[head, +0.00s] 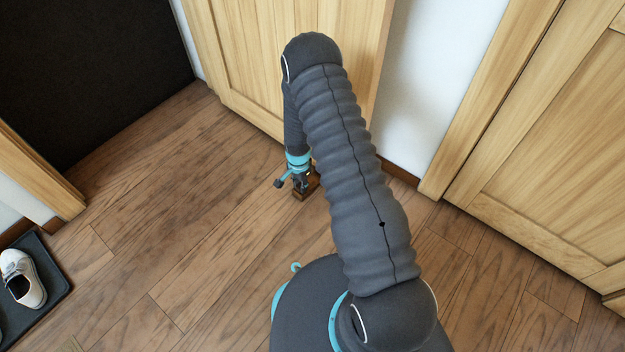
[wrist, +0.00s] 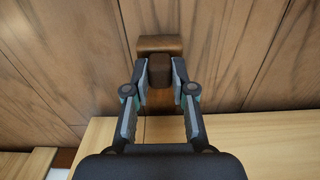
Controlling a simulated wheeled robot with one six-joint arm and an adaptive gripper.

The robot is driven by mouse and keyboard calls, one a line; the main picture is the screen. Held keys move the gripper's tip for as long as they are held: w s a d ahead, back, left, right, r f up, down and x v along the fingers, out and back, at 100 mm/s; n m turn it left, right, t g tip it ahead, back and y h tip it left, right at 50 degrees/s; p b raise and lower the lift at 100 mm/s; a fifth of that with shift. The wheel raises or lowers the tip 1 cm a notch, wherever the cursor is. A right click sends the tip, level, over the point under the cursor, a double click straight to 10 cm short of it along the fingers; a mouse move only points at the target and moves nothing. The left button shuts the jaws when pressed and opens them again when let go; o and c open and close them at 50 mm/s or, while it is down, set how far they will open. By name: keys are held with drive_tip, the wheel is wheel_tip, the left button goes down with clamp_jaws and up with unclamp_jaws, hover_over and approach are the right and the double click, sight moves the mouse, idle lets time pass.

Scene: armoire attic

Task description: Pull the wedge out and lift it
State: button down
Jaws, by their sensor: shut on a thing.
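The brown wooden wedge (wrist: 160,44) lies on the plank floor in the wrist view, with a dark raised block (wrist: 160,70) on it. My gripper (wrist: 160,80) is shut on this block, one finger on each side. The wedge runs back between the fingers toward the pale wooden door (wrist: 235,130). My gripper hides its near end, so I cannot tell whether it is under the door. In the head view the wedge (head: 306,190) shows small below my gripper (head: 300,182), by the foot of the door (head: 235,60).
Wood plank floor (head: 190,200) is open to the left. A white wall (head: 420,90) and another wooden door (head: 560,150) stand at the right. A dark tray (head: 55,270) with a white shoe (head: 22,278) is at the far left.

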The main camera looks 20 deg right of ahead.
drive_tip(key=shift+s+a, duration=0.6)
drive_tip(key=shift+a, duration=0.25)
drive_tip(key=shift+s+a, duration=0.65)
drive_tip(key=shift+a, duration=0.25)
drive_tip(key=shift+s+a, duration=0.6)
drive_tip(key=shift+a, duration=0.25)
wheel_tip(320, 180, up, 10)
drive_tip(key=p, duration=0.5)
drive_tip(key=shift+w, duration=0.1)
